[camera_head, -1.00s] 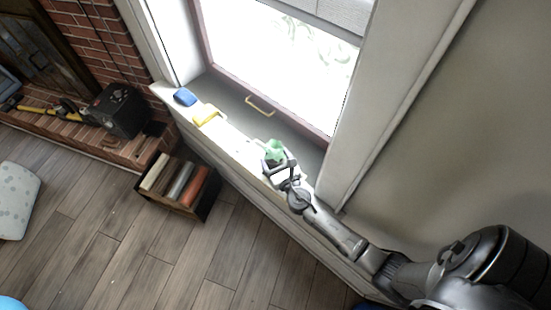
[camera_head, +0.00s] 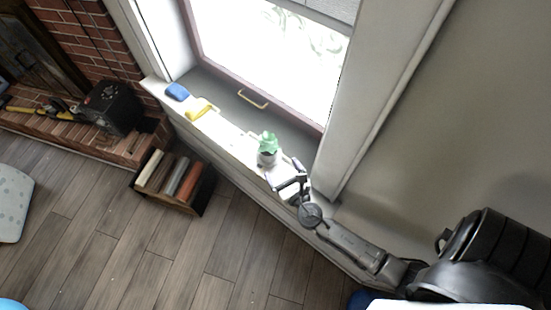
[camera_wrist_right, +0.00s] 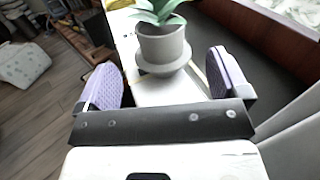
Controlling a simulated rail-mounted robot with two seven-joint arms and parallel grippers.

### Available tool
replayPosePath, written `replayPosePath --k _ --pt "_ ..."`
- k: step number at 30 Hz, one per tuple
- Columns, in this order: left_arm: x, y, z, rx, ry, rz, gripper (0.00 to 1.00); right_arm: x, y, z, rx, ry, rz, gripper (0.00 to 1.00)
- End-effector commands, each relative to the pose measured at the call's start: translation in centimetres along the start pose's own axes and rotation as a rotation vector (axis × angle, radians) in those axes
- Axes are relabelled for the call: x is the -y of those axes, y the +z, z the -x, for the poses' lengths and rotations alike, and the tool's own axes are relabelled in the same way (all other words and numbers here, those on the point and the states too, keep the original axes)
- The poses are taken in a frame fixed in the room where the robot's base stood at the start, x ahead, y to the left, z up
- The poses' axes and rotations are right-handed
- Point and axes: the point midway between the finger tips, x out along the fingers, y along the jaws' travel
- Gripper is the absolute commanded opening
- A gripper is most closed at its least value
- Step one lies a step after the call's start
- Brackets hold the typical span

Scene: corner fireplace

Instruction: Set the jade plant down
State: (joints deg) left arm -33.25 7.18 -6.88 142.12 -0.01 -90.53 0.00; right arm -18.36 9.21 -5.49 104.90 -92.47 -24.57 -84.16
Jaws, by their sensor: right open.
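The jade plant (camera_head: 268,146), green leaves in a small grey pot, stands upright on the white window sill (camera_head: 232,139). In the right wrist view the jade plant (camera_wrist_right: 163,42) sits on a saucer-like base just beyond the fingertips. My right gripper (camera_head: 285,172) is open, to the right of and in front of the pot, apart from it. In the right wrist view its two purple-padded fingers (camera_wrist_right: 170,80) are spread wide with nothing between them. My left gripper is not in view.
A blue object (camera_head: 177,92) and a yellow object (camera_head: 200,108) lie further left on the sill. A crate of books (camera_head: 172,181) stands on the floor below. The window (camera_head: 265,60) with its handle is behind the sill.

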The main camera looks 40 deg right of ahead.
Motion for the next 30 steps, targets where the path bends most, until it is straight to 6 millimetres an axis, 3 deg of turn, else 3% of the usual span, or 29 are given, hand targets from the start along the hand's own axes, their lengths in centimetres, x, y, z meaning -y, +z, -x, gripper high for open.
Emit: replayPosePath --k 3,9,30 --pt "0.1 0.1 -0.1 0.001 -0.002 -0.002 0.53 0.0 -0.1 1.7 -0.001 0.000 0.002 0.94" --pt "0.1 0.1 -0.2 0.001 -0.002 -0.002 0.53 0.0 0.0 3.2 0.000 0.001 0.000 0.94" --pt "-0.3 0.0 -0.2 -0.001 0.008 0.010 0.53 0.0 0.0 3.5 0.001 0.000 0.000 0.94"
